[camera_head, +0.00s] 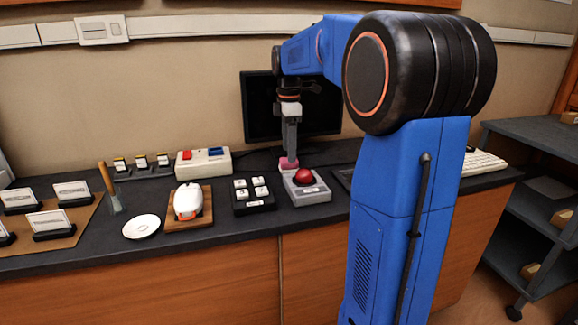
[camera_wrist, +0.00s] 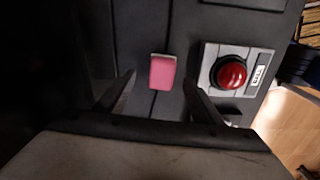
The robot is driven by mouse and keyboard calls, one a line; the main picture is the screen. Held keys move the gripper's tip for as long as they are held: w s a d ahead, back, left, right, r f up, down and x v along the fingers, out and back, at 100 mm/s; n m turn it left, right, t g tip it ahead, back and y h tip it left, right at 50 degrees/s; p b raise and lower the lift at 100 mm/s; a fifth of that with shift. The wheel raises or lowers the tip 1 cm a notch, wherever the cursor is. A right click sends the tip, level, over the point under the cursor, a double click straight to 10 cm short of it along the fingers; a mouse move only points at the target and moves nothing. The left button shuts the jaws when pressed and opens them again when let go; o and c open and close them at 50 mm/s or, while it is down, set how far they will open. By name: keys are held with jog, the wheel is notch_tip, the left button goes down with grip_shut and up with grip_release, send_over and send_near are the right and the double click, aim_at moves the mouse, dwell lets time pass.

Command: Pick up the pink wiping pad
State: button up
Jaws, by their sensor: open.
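The pink wiping pad (camera_wrist: 163,72) lies on the dark counter, left of the red push button in the wrist view. In the head view the pad (camera_head: 288,163) shows just behind the button box, at the lower end of my gripper. My gripper (camera_wrist: 158,85) is open, with one finger on each side of the pad's line and the pad a little beyond the fingertips. In the head view my gripper (camera_head: 290,155) points straight down over the pad. I cannot tell how much height is left between them.
The red button (camera_wrist: 229,72) on its grey box (camera_head: 318,188) stands close beside the pad. A black block with white keys (camera_head: 254,194), a white mouse (camera_head: 188,202) on a wooden board, and a white dish (camera_head: 141,226) are to the left. A dark monitor (camera_head: 320,110) stands behind.

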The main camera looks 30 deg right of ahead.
jog(key=shift+s+a+f, duration=0.1)
jog(key=shift+f, duration=2.2)
jog(key=c, duration=1.1)
notch_tip(320, 180, up, 10)
jog(key=shift+r, duration=0.1)
jog(key=shift+o, duration=0.3)
